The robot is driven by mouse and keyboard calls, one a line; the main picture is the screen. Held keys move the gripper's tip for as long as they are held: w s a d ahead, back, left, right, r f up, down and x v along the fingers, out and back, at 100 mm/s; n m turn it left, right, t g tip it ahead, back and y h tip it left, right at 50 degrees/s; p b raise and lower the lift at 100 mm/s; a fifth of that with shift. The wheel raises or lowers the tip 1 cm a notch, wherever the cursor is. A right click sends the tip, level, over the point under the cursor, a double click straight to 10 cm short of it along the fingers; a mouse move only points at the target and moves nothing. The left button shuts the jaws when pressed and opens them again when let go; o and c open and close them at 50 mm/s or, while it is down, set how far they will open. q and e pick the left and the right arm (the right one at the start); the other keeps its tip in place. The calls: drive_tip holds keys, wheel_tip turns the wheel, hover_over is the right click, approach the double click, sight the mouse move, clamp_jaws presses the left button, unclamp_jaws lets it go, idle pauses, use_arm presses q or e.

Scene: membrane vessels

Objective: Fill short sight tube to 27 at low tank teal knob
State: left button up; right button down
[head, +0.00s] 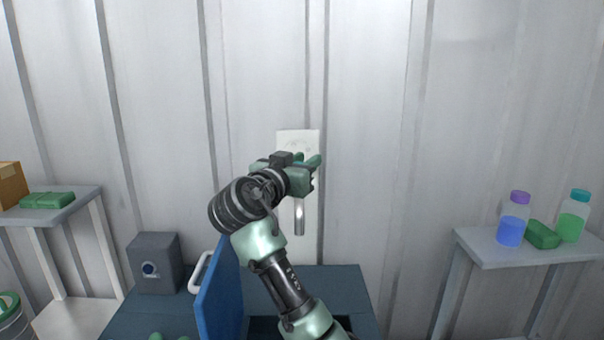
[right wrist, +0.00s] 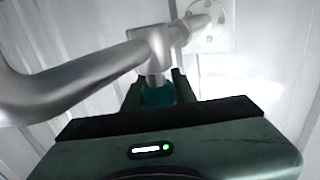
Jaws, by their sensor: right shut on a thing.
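The tap's metal spout (head: 299,217) hangs below a white wall plate (head: 298,137). In the right wrist view its thick silver pipe (right wrist: 90,75) runs from the plate (right wrist: 212,28) to the left. Under the pipe's joint, the teal knob (right wrist: 158,94) sits between the fingers of my right gripper (right wrist: 157,92), which is shut on it. In the head view the right gripper (head: 308,174) is in front of the plate and hides the knob. I cannot make out a sight tube or its scale. Green tips at the bottom edge may be my left gripper (head: 168,337).
A dark blue bench (head: 345,285) stands below the tap, with an upright blue panel (head: 220,290) and a grey box (head: 154,262). A right shelf (head: 490,248) holds a purple-capped bottle (head: 513,225), a green block (head: 542,235) and a teal-capped bottle (head: 573,220). A left shelf (head: 75,203) holds green packs (head: 47,200).

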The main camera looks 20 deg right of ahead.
drive_tip(key=shift+s+d+r+m+g+h+b, duration=0.1)
drive_tip(key=shift+m+g+h+b, duration=0.45)
drive_tip(key=shift+g+h, duration=0.25)
drive_tip(key=shift+m, duration=0.25)
drive_tip(key=c, duration=1.1)
unclamp_jaws()
